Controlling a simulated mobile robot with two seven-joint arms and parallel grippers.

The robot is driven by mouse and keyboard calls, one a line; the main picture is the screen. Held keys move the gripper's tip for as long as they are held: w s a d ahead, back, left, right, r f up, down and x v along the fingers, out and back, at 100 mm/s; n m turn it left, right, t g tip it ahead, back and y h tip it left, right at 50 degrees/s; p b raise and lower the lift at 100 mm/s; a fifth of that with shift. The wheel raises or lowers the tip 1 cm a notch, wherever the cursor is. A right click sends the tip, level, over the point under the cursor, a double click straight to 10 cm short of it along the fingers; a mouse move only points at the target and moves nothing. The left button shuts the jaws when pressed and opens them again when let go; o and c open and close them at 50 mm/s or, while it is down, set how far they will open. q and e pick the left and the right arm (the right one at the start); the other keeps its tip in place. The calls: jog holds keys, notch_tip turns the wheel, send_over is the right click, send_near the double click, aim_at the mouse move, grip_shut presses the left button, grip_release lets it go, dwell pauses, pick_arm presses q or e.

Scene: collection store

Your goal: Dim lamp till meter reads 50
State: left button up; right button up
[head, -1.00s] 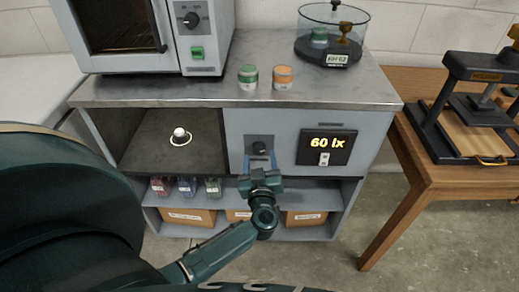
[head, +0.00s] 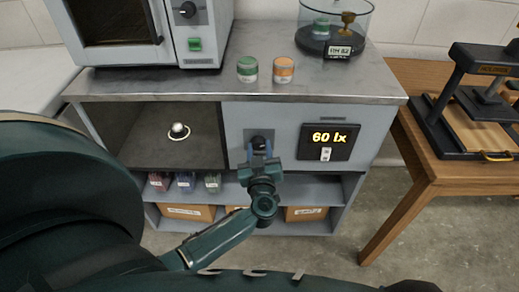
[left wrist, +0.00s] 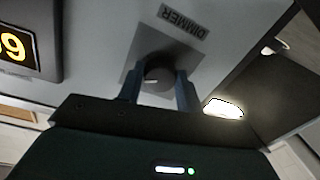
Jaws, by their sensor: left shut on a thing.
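The dimmer knob (head: 259,143) is a dark round knob on the grey cabinet front. In the left wrist view the knob (left wrist: 158,75) sits on a square plate under the DIMMER label (left wrist: 180,20). My left gripper (head: 260,151) has its blue fingers on either side of the knob and is shut on it; the fingers hide part of it. The meter (head: 328,141) right of the knob reads 60 lx. The lamp (head: 179,130), a small white bulb, is in the open compartment to the left; it glows in the left wrist view (left wrist: 223,108). My right gripper is out of view.
A wooden table (head: 425,180) with a press (head: 480,100) stands at the right.

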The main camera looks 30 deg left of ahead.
pick_arm(q)
jog(key=c, duration=0.3)
jog(key=shift+r+n+p, duration=0.1)
jog(key=shift+n+p, duration=0.2)
jog(key=shift+p, duration=0.15)
jog(key=shift+n+p, duration=0.3)
jog(key=shift+p, duration=0.05)
jog(key=shift+n+p, duration=0.3)
jog(key=shift+n, duration=0.2)
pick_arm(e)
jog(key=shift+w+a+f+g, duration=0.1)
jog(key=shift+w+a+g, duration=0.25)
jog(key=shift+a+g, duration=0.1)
pick_arm(q)
jog(key=o, duration=1)
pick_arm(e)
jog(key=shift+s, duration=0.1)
pick_arm(q)
jog(key=shift+d, duration=0.1)
